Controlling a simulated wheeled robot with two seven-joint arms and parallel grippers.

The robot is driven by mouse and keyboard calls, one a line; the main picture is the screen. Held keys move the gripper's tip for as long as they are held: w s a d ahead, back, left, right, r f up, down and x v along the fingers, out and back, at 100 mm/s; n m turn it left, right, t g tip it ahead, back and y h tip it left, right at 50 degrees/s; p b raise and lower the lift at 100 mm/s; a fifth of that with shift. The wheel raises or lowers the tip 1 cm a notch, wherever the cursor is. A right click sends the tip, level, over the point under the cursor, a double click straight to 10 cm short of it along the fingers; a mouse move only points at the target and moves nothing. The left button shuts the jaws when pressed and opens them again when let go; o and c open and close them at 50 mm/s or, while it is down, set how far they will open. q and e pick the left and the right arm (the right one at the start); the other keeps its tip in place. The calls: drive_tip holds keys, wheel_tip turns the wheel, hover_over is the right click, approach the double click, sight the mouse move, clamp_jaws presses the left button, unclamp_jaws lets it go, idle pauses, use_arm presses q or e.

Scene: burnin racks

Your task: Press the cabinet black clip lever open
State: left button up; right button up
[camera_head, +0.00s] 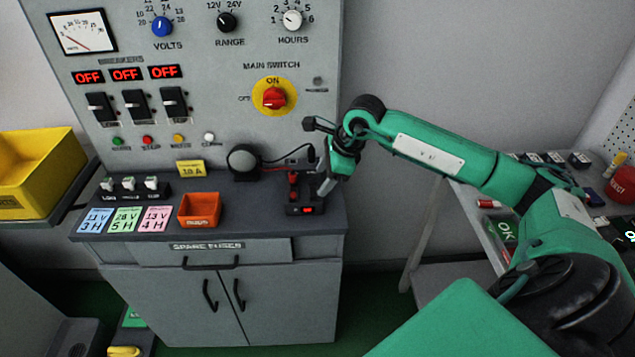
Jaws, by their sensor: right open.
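The grey cabinet (270,223) stands left of centre with its panel behind it. A small black clip fixture (293,209) with a red-lit front stands at the right end of the cabinet top. Red and dark upright parts rise from it; the lever itself is too small to make out clearly. My right gripper (324,190) is open and points down just right of and over the fixture, hiding part of it. I cannot tell whether it touches the fixture. My left gripper is not in view.
The panel carries three black breakers, a red main switch (274,97) on a yellow disc, and several knobs. An orange bin (199,210), coloured cards and a round black object (243,159) with a cable share the cabinet top. A yellow bin (38,172) stands left; a side table is right.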

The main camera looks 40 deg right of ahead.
sight(313, 192)
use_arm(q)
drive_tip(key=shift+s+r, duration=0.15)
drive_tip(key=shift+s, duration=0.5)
use_arm(e)
drive_tip(key=shift+x, duration=2.15)
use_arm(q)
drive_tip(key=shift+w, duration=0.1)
use_arm(e)
drive_tip(key=shift+c, duration=0.5)
